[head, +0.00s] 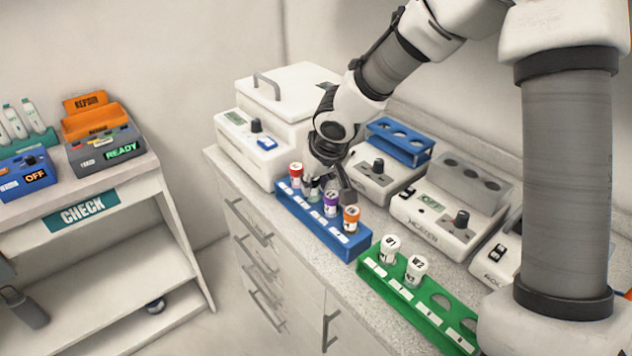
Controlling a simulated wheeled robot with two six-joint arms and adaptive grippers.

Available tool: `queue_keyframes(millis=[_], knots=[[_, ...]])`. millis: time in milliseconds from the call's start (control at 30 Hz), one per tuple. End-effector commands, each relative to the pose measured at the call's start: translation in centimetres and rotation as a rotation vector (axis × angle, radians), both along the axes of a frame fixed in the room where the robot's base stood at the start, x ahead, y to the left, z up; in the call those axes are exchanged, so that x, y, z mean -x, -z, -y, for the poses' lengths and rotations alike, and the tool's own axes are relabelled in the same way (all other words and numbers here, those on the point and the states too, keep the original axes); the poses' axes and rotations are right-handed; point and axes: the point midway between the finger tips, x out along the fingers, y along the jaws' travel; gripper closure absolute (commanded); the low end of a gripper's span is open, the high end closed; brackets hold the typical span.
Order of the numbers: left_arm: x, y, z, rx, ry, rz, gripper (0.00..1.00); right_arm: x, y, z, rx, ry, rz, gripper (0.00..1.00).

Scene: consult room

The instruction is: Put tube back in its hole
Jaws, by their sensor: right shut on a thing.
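The blue tube rack (342,250) stands on the counter near its front edge. It holds a red-capped tube (296,171) at its far-left end, a purple-capped tube (330,201) and an orange-capped tube (351,216), all upright. My right gripper (322,184) reaches down over the rack between the red and orange caps. It is shut on a tube with a pale grey-green cap (314,188), which is partly hidden by the fingers. I cannot tell how deep this tube sits in the rack. My left gripper is out of view.
A green rack (417,305) with two white-capped tubes and empty holes stands nearer on the counter. A shelf unit (110,200) stands left.

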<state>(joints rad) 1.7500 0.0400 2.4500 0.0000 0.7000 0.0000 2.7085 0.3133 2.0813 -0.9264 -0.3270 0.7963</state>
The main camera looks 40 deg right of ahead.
Motion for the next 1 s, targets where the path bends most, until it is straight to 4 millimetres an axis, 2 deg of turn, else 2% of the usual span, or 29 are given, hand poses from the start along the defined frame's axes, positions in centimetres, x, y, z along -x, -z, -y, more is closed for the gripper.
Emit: queue_keyframes(millis=[333, 367, 433, 767, 867, 1000], knots=[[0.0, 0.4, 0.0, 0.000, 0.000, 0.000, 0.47, 0.0, 0.3, 0.0, 0.000, 0.000, 0.000, 0.98], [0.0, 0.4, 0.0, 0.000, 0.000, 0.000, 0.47, 0.0, 0.3, 0.0, 0.000, 0.000, 0.000, 0.66], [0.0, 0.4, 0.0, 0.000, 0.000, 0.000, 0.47, 0.0, 0.3, 0.0, 0.000, -0.001, 0.000, 0.41], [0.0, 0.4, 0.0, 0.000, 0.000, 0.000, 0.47, 0.1, 0.1, 0.0, 0.001, -0.001, 0.001, 0.40], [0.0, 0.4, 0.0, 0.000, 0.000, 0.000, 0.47, 0.5, -1.0, 0.0, 0.001, 0.000, 0.003, 0.40], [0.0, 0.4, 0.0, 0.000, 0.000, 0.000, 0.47, 1.5, -3.7, -0.2, 0.001, 0.000, 0.005, 0.40]])
